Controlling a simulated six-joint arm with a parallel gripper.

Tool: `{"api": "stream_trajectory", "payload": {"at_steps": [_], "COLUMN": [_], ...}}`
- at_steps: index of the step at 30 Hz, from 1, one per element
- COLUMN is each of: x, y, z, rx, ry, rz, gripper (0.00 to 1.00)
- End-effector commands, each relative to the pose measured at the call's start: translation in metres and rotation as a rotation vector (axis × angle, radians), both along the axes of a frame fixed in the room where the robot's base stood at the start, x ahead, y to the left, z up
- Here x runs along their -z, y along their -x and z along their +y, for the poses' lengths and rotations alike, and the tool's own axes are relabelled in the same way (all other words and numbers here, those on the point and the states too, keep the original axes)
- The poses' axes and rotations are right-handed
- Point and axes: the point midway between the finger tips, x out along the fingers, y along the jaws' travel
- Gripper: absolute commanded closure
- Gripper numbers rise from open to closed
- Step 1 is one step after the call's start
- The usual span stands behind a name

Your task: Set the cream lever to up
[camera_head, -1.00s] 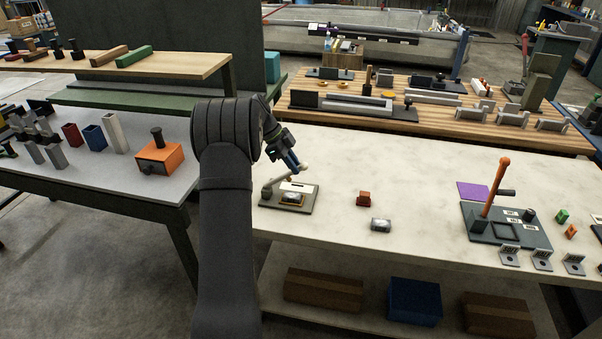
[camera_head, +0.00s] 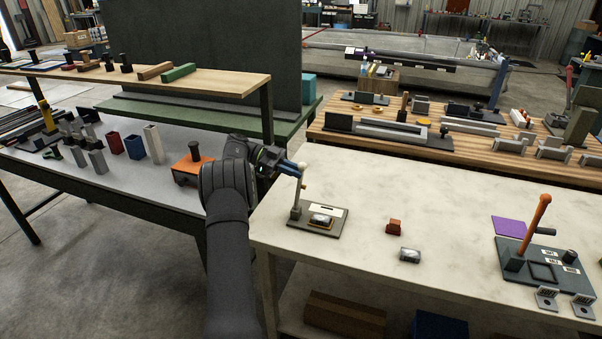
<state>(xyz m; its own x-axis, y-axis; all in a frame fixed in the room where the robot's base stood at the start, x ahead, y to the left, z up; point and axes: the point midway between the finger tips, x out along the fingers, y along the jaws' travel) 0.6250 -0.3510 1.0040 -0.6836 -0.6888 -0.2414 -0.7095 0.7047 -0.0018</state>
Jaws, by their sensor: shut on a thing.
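The cream lever (camera_head: 299,187) stands nearly upright on a dark base plate (camera_head: 331,226) at the left end of the pale worktop. Its round cream knob is at the top, beside my gripper (camera_head: 299,168). My gripper reaches in from the left and is shut on the lever near the knob. The fingertips are small here, and the exact contact is hard to see. A white label and a small silver-topped piece sit on the base plate, right of the lever's foot.
An orange-handled lever (camera_head: 534,222) stands at the right. An orange box (camera_head: 188,170) is on the grey table at left.

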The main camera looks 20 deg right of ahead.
Motion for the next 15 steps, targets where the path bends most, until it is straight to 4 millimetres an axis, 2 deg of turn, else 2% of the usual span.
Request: {"api": "stream_trajectory", "payload": {"at_steps": [15], "x": [0.0011], "y": [-0.0041], "z": [0.0041], "rx": [-0.001], "ry": [0.035], "rz": [0.036], "gripper": [1.00]}}
